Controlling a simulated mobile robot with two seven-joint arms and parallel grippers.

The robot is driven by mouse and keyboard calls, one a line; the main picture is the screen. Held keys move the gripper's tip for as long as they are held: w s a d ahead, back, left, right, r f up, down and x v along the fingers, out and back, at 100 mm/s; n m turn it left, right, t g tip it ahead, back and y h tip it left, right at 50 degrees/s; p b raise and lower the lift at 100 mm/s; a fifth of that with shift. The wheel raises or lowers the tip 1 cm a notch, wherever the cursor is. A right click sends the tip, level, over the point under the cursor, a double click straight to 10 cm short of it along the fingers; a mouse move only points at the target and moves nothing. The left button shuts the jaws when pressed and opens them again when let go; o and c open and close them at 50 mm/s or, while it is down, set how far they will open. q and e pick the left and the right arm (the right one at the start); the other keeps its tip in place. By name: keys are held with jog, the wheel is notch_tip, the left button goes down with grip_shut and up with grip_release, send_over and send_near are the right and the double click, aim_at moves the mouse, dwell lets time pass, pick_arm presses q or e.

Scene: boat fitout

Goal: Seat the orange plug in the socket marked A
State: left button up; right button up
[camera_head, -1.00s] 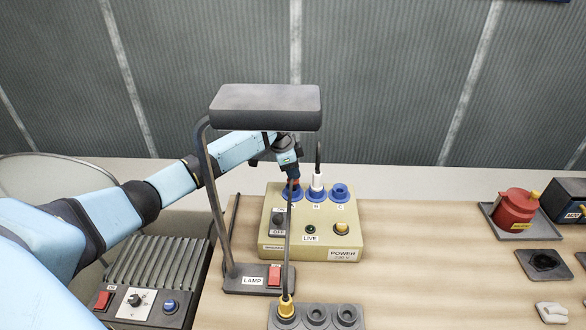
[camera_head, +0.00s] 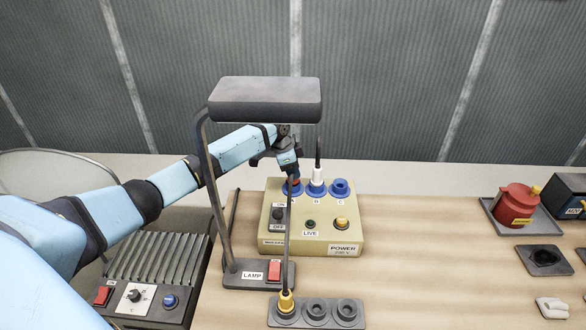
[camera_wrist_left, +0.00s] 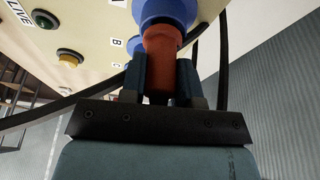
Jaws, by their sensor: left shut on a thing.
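The orange plug (camera_wrist_left: 160,52) is held between the two fingers of my left gripper (camera_wrist_left: 163,85). In the wrist view its end meets a blue socket ring (camera_wrist_left: 166,10); how deep it sits I cannot tell. In the head view my left gripper (camera_head: 290,170) is over the leftmost blue socket (camera_head: 287,190) of the power box (camera_head: 275,250), with little of the plug showing. My right gripper is not in view.
A white plug (camera_head: 317,176) stands in socket B; socket C (camera_head: 340,187) is empty. A lamp (camera_head: 265,98) stands in front of my left forearm. A grey holder (camera_head: 317,313) has a yellow plug (camera_head: 286,304) at its left.

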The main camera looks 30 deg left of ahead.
pick_arm(q)
jog(key=shift+f, duration=0.15)
jog(key=o, duration=1)
jog(key=shift+o, duration=0.2)
jog(key=b+v, duration=0.2)
jog(key=v, duration=1.1)
jog(key=shift+r, duration=0.4)
jog(key=shift+a, duration=0.15)
